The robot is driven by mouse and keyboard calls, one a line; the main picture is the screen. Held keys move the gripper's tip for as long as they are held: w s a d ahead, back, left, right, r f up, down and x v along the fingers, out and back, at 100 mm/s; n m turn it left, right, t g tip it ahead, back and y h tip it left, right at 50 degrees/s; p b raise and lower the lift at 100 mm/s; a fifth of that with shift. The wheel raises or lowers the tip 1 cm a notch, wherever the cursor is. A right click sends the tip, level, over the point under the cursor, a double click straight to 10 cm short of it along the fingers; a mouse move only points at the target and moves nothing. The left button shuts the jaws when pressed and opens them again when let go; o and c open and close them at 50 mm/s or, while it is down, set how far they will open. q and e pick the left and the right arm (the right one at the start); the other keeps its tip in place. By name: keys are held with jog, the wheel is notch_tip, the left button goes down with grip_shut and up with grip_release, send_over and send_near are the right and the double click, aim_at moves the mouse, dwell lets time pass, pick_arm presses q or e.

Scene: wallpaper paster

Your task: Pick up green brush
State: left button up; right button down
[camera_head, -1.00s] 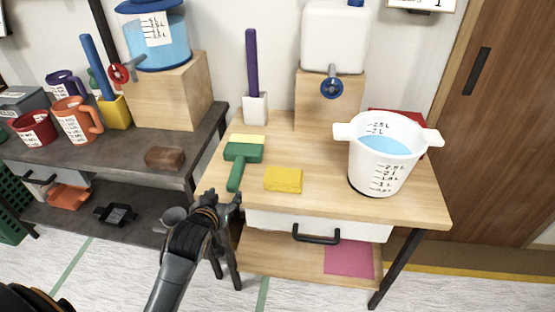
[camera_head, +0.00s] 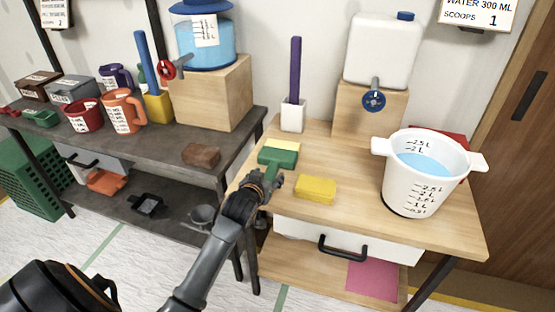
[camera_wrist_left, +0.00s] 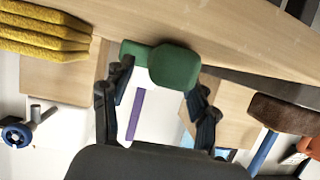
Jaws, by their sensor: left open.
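The green brush (camera_head: 279,155) lies on the wooden table, with pale yellow bristles along its far edge and its handle toward me. My left gripper (camera_head: 264,182) is at the table's front left edge, over the handle end, which it partly hides. In the left wrist view the green brush (camera_wrist_left: 173,64) shows at the top between the spread fingers of the left gripper (camera_wrist_left: 158,95). The fingers are open, and I cannot tell whether they touch the brush. My right gripper is not in view.
A yellow sponge (camera_head: 316,189) lies just right of the brush. A white bucket of water (camera_head: 412,190) stands at the right of the table. A white holder with a purple stick (camera_head: 293,115) stands behind. A brown block (camera_head: 201,155) lies on the grey table.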

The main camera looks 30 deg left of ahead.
aim_at(270, 172)
pick_arm(q)
jog(key=shift+x, duration=1.4)
jog(key=shift+s, duration=0.1)
grip_shut()
jog(key=shift+r, duration=0.15)
jog(key=shift+r, duration=0.25)
notch_tip(270, 172, up, 2)
jog(key=shift+r, duration=0.15)
jog(key=s+r, duration=0.2)
jog(key=r, duration=0.1)
jog(key=s+d+r+p, duration=0.1)
jog(key=s+r, duration=0.1)
jog(key=shift+r, duration=0.25)
jog(key=v, duration=1.1)
jog(key=shift+a, duration=0.15)
